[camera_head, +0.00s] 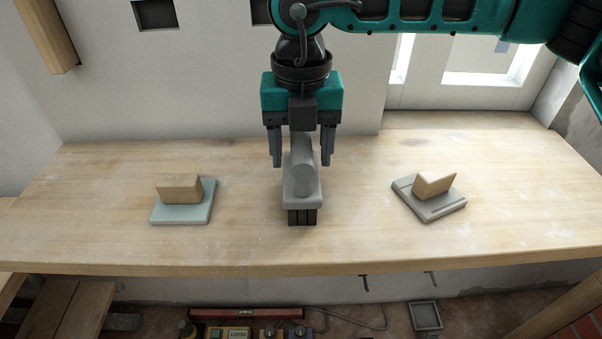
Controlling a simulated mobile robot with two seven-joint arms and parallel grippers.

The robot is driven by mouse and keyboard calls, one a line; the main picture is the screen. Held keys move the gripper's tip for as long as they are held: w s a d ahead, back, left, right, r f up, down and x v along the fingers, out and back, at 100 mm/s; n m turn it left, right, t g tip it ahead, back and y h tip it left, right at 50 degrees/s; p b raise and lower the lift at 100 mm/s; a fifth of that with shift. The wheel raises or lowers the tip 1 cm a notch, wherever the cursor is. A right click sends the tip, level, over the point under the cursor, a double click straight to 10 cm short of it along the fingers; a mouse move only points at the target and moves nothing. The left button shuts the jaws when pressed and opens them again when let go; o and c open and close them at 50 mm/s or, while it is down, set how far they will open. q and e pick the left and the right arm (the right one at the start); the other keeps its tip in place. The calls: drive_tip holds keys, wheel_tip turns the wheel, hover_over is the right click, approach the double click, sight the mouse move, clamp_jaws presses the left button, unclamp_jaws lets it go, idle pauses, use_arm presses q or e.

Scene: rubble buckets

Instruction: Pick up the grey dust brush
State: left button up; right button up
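The grey dust brush (303,190) stands at the middle of the wooden bench, with its dark bristles at the near end and its grey handle pointing to the back. My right gripper (301,157) comes in from the upper right and points down over the handle. Its two fingers are spread, one on each side of the handle, with visible gaps between fingers and brush. It is open and empty. Whether the fingertips reach down to handle height is hard to tell. My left gripper is not in view.
A pale green block with a wooden grip (183,213) lies left on the bench (100,240). A grey block with an angled wooden piece (430,206) lies right. Bench on both sides of the brush is clear. A red level (245,313) and tools lie on the floor below.

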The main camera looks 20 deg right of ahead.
drive_tip(key=c, duration=0.4)
clamp_jaws()
drive_tip(key=shift+r, duration=0.1)
drive_tip(key=shift+r, duration=0.55)
wheel_tip(320, 180, up, 19)
drive_tip(key=shift+f, duration=0.1)
